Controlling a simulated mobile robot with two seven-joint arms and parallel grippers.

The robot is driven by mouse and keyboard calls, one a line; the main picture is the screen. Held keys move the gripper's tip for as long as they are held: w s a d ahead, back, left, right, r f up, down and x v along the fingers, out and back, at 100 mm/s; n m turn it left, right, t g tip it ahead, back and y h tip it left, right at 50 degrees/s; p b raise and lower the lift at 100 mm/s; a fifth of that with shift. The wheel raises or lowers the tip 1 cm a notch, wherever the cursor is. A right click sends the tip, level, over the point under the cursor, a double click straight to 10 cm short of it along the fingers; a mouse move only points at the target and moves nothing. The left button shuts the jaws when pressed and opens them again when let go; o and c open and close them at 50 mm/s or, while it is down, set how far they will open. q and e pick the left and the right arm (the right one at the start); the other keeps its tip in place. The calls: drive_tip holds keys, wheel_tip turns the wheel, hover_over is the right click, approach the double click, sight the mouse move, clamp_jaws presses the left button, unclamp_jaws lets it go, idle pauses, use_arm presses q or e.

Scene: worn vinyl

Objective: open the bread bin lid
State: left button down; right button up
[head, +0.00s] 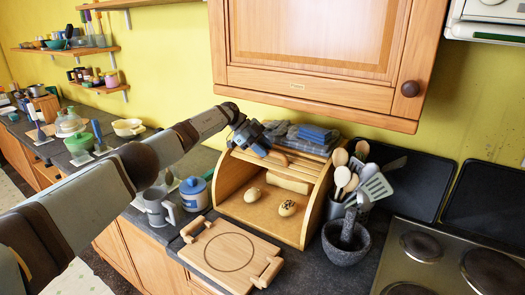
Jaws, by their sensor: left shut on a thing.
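The wooden bread bin (226,184) stands on the dark counter, its front open and its inside showing. Its slatted lid (300,146) is rolled up at the top of the bin. My left gripper (254,142) is at the lid's front edge, towards the left side, and is shut on the lid. The fingertips are small and partly hidden by the gripper body. My right gripper is not in view.
A blue-lidded jar (194,193) and a metal mug (157,207) stand left. A mortar (345,243), a utensil holder and the hob (450,255) are right. A cupboard (320,50) hangs above.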

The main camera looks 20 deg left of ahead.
use_arm(q)
drive_tip(key=shift+f, duration=0.15)
drive_tip(key=c, duration=1.1)
unclamp_jaws()
drive_tip(key=shift+d, duration=0.1)
drive_tip(key=shift+o, duration=0.7)
drive_tip(key=shift+w+f, duration=0.1)
drive_tip(key=shift+w, duration=0.05)
drive_tip(key=shift+a+r+b, duration=0.25)
drive_tip(key=shift+a+b, duration=0.1)
drive_tip(key=s+a+b, duration=0.2)
drive_tip(key=a+b, duration=0.2)
drive_tip(key=a, duration=0.8)
drive_tip(key=shift+r, duration=0.2)
